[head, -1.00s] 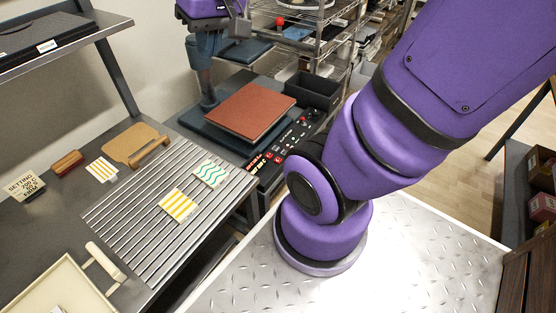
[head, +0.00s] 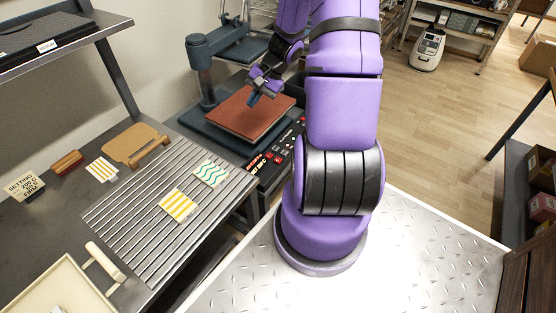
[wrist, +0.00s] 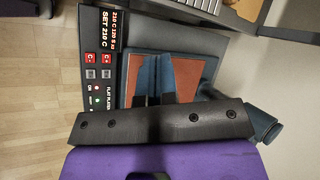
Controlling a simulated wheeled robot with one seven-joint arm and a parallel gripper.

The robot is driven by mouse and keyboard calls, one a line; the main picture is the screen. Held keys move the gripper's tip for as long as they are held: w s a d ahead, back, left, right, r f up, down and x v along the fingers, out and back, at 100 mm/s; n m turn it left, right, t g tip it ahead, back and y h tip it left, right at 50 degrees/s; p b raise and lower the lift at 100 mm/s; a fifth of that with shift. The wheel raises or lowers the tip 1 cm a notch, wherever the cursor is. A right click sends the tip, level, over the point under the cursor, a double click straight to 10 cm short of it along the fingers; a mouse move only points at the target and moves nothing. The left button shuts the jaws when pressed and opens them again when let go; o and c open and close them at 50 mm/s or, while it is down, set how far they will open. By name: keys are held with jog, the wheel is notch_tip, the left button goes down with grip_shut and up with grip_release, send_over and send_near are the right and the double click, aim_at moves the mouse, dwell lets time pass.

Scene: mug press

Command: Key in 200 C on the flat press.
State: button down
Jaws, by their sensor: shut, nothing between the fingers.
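The flat press (head: 215,128) has a dark teal base and post with a brown-red pad (head: 245,117). Its black control panel (head: 270,162) runs along the near right side. In the wrist view the panel's display (wrist: 114,30) reads 210 C 120 S, with SET 210 C beside it. Red C- (wrist: 90,58) and C+ (wrist: 106,58) keys sit by it, with grey keys below, then a small red and a green light. My gripper (head: 254,98) is shut and empty, above the pad. Its fingertips (wrist: 160,57) point past the panel's side, apart from the keys.
A setting card (head: 24,186) stands at the left of the table, its print hard to read. A ribbed rack (head: 150,235) holds patterned tiles (head: 178,206), (head: 210,173). A cream tray (head: 62,285) is at front left. Shelving stands behind the press.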

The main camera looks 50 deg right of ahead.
aim_at(278, 160)
jog(key=s+d+f+m+t, duration=0.1)
jog(key=s+d+f+m, duration=0.1)
jog(key=f, duration=0.6)
jog(key=s+d+f+m+t, duration=0.1)
jog(key=s+d+f+m, duration=0.2)
jog(key=f, duration=0.4)
jog(key=shift+d+f+m+t+y, duration=0.3)
jog(key=shift+d+f+m+t, duration=0.15)
jog(key=shift+m, duration=0.15)
jog(key=shift+s, duration=0.1)
jog(key=shift+f, duration=4.35)
jog(key=shift+f, duration=0.15)
jog(key=shift+f, duration=0.25)
jog(key=shift+f, duration=0.45)
jog(key=shift+r, duration=0.9)
